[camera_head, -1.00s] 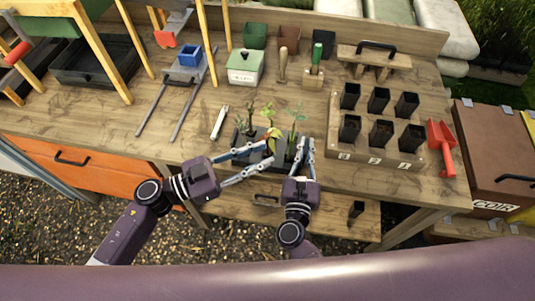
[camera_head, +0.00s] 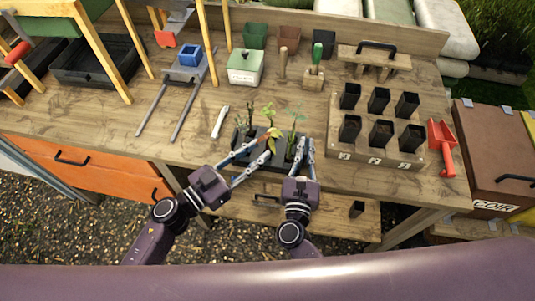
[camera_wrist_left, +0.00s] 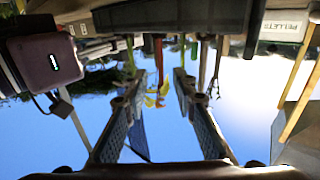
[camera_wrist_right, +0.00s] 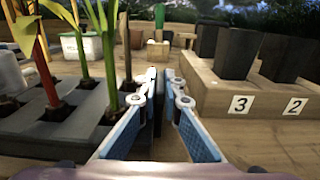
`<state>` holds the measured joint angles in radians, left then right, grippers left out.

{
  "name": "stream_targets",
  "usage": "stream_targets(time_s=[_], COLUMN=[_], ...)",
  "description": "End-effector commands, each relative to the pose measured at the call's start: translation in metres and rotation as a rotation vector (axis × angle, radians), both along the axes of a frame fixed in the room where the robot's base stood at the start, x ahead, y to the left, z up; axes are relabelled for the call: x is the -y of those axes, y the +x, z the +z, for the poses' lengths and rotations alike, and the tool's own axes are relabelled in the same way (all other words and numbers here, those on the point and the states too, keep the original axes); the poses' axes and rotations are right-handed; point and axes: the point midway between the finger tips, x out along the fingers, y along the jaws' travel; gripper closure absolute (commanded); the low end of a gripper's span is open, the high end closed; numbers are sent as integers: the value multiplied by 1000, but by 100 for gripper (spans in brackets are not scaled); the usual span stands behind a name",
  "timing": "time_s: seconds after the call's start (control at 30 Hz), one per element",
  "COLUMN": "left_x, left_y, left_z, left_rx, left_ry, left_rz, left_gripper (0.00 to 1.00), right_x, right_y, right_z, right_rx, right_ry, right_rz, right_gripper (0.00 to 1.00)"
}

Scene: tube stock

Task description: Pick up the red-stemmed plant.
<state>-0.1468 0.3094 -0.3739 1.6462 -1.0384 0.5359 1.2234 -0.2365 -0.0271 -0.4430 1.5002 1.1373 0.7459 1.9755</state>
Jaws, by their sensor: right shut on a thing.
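The red-stemmed plant (camera_head: 274,133), with orange-yellow leaves, stands in a dark tray (camera_head: 243,160) among green-stemmed seedlings. Its red stem (camera_wrist_right: 42,62) shows at the far left of the right wrist view. My left gripper (camera_head: 264,149) is open and low at the tray's front. In the left wrist view, which is upside down, the red stem (camera_wrist_left: 158,58) lines up between the fingertips; I cannot tell whether it is inside them. My right gripper (camera_head: 306,148) is shut at the tray's right end, apparently on its dark end wall; the contact is partly hidden.
A green-stemmed seedling (camera_head: 293,118) stands close to my right gripper. A wooden block with several black pots (camera_head: 381,134) is to the right, beside a red scoop (camera_head: 442,146). A white label stick (camera_head: 220,121) lies left of the tray.

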Motion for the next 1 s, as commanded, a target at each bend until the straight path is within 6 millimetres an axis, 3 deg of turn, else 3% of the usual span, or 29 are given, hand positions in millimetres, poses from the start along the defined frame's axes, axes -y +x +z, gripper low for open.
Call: stream_targets(time_s=[0.3,0.57,0.8,1.0], left_x=[33,35,35,35], left_y=[29,30,30,30], left_z=[1,0,0,0], left_rx=[0,0,0,0], left_ry=[-4,-1,-1,-2], left_rz=[-1,-1,-1,-2], left_gripper=[75,75,100,100], right_x=[0,0,0,0], right_y=[0,0,0,0], right_z=[0,0,0,0], right_rx=[1,0,0,0], right_ry=[0,0,0,0], right_rz=[0,0,0,0], right_gripper=[100,100,100,100])
